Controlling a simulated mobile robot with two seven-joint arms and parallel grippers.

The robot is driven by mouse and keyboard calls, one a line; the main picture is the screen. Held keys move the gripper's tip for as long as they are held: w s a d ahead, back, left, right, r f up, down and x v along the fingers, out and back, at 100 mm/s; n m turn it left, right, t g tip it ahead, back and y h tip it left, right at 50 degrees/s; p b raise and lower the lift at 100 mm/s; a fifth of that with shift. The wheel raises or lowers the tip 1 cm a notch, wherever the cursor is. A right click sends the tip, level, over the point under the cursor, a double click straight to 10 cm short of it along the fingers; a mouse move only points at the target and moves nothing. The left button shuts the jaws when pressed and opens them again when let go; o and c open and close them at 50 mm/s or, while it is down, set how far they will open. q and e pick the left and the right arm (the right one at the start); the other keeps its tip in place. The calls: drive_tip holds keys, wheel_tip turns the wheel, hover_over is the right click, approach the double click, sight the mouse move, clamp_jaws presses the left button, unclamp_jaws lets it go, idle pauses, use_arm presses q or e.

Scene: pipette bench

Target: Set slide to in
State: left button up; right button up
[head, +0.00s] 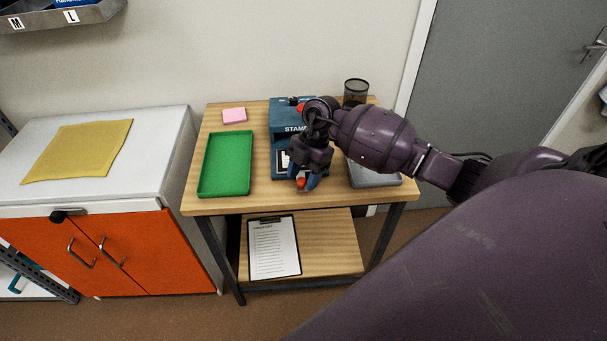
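A blue machine marked "STAMP" (284,114) stands on the wooden table, with a white panel on its front and a red part near its top. A small orange-red knob (301,183) shows low in front of the machine; it may belong to the slide, but I cannot tell. My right gripper and forearm hide much of the machine's front and right side. My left gripper is not in view.
A green tray (203,177) lies left of the machine, with a pink pad (234,116) behind it. A grey tray (391,180) and a black mesh cup (356,88) are on the right. A clipboard (273,248) lies on the lower shelf. A white-topped cabinet (160,150) stands left.

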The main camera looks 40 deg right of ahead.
clamp_jaws()
drive_tip(key=shift+w+d, duration=0.15)
drive_tip(key=shift+w, duration=0.1)
drive_tip(key=w+d, duration=0.1)
drive_tip(key=w+d+b, duration=0.1)
drive_tip(key=w, duration=0.1)
drive_tip(key=w+d+b, duration=0.1)
drive_tip(key=w, duration=0.1)
drive_tip(key=shift+w+d+f, duration=0.1)
drive_tip(key=shift+w+d, duration=0.05)
drive_tip(key=shift+w, duration=0.05)
drive_tip(key=shift+w+d, duration=0.25)
drive_tip(key=shift+w, duration=0.1)
drive_tip(key=shift+o, duration=0.3)
unclamp_jaws()
